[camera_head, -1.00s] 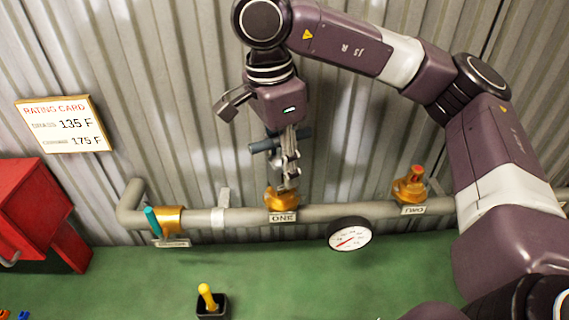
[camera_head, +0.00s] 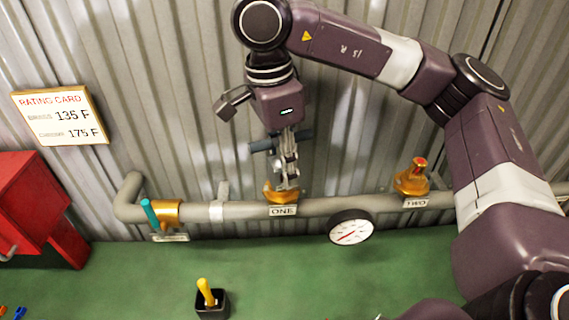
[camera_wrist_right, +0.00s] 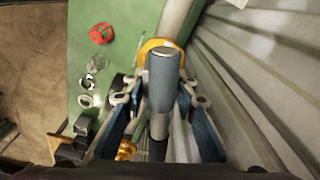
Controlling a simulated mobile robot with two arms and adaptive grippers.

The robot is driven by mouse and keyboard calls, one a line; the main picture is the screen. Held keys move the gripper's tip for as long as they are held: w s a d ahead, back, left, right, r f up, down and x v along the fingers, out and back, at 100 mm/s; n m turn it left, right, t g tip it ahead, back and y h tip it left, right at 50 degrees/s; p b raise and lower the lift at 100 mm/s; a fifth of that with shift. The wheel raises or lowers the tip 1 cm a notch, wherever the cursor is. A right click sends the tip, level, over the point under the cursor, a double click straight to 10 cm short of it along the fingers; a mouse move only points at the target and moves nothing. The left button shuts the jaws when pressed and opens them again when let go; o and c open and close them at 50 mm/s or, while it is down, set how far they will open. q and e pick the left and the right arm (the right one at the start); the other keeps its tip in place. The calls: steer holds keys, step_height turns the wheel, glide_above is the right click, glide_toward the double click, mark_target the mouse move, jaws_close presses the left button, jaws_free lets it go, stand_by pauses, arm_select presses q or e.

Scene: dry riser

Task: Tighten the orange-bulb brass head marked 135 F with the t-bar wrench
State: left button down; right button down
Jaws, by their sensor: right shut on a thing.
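My right gripper (camera_head: 286,168) is shut on the t-bar wrench (camera_head: 262,145), whose blue-grey bar also shows between the fingers in the right wrist view (camera_wrist_right: 163,85). The wrench points down at the brass fitting (camera_head: 281,194) over the label ONE. The gripper and wrench hide much of that fitting, so I cannot tell whether the wrench is seated or what head is there. A brass piece with a red-orange top (camera_head: 417,168) stands at the label TWO. No 135 F marking is readable on any head. My left gripper is not in view.
A grey pipe (camera_head: 330,206) runs along the corrugated wall with a gauge (camera_head: 351,227) and a teal-handled brass fitting (camera_head: 165,213). The rating card (camera_head: 60,116) hangs left above a red cabinet (camera_head: 32,205). A black holder with a yellow handle (camera_head: 207,293) stands on the green surface.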

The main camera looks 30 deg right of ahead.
steer(key=m, duration=0.2)
steer(key=shift+s+r+m, duration=0.1)
steer(key=shift+m, duration=0.3)
steer(key=shift+m+g+p, duration=0.3)
steer(key=shift+m, duration=0.7)
steer(key=shift+s+m, duration=0.1)
steer(key=shift+m, duration=1.1)
steer(key=shift+a+n+p, duration=0.1)
steer(key=shift+n+p, duration=0.2)
steer(key=shift+n, duration=0.4)
steer(key=shift+r+p, duration=2.55)
steer(key=shift+r, duration=0.2)
steer(key=shift+r, duration=0.1)
